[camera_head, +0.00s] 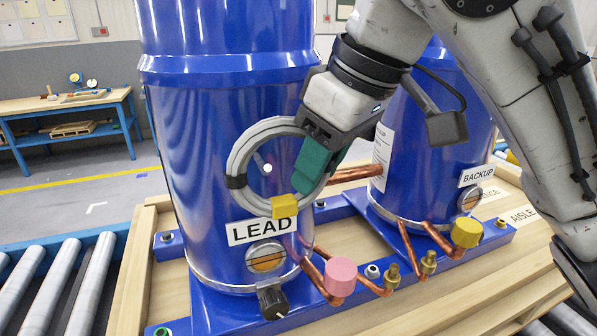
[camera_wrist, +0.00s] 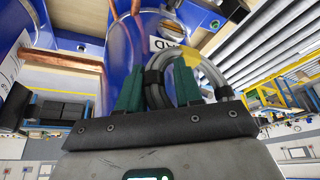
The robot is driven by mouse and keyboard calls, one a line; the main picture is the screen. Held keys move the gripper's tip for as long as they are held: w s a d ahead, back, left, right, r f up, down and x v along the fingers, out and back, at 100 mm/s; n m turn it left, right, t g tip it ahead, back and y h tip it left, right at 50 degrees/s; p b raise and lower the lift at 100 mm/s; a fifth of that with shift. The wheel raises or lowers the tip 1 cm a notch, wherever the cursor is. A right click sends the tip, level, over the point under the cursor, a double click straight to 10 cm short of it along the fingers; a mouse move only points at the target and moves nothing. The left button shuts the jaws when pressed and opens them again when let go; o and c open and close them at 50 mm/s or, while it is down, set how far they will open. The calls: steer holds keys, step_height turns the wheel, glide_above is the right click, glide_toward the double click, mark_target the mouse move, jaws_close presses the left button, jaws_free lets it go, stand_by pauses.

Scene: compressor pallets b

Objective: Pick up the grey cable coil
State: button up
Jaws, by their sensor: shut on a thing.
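The grey cable coil (camera_head: 236,160) is a ring with dark ties and a yellow tag (camera_head: 285,206). In the head view it is upright in front of the blue tank labelled LEAD (camera_head: 190,120). My gripper (camera_head: 306,188), with green fingers, is at the coil's right side and shut on it. In the wrist view the coil (camera_wrist: 212,75) shows between and beyond the green fingers of my gripper (camera_wrist: 172,95), with a dark tie near the left finger. The part of the coil between the fingers is partly hidden. I cannot tell whether the coil touches the tank.
A second blue tank labelled BACKUP (camera_head: 430,150) stands right. Copper pipes (camera_head: 355,173) and a pink cap (camera_head: 340,276) are low at the front. Both tanks stand on a wooden pallet (camera_head: 120,285). A roller conveyor (camera_head: 50,285) is left. A workbench (camera_head: 70,105) stands behind.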

steer(key=s+d+b, duration=0.2)
steer(key=s+d, duration=0.7)
steer(key=d, duration=0.2)
steer(key=shift+s+d, duration=0.25)
steer(key=shift+s, duration=0.15)
steer(key=o, duration=0.4)
steer(key=c, duration=0.4)
